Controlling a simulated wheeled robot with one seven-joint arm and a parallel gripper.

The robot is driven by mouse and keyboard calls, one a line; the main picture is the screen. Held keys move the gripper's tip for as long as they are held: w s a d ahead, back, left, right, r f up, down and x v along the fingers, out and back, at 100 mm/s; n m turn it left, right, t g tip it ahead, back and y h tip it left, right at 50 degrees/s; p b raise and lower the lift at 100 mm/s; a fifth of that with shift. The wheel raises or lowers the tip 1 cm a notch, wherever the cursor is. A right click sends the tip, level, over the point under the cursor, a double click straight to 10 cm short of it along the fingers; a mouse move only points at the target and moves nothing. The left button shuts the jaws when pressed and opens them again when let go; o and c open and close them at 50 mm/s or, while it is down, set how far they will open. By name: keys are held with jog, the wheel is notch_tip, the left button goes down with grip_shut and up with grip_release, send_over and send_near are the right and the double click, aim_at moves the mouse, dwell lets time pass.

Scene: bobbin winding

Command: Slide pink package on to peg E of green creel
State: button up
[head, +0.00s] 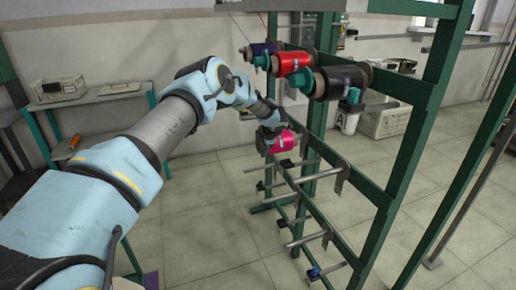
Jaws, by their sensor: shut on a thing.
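The pink package (284,143) is in my gripper (268,132), at the left side of the green creel (401,165). My gripper is shut on it, though the fingers are small and partly hidden. The package is just above a bare upper peg (262,169) of the lower group. I cannot tell whether the peg enters its bore. More bare metal pegs, such as a lower one (306,239), stick out to the left below it. No letter E is readable, so I cannot tell which peg is E.
Dark blue (262,50), red (293,63) and black (343,81) packages sit on the creel's upper pegs, close above my gripper. A side table (93,96) holds a basket (57,88).

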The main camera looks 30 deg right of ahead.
jog(key=shift+d, duration=0.1)
jog(key=shift+s+d+f+b, duration=0.1)
jog(key=shift+s+d+b, duration=0.05)
jog(key=shift+d+b, duration=1)
jog(key=shift+d, duration=0.5)
jog(key=shift+f+b, duration=0.35)
jog(key=o, duration=1.5)
jog(key=shift+s, duration=0.1)
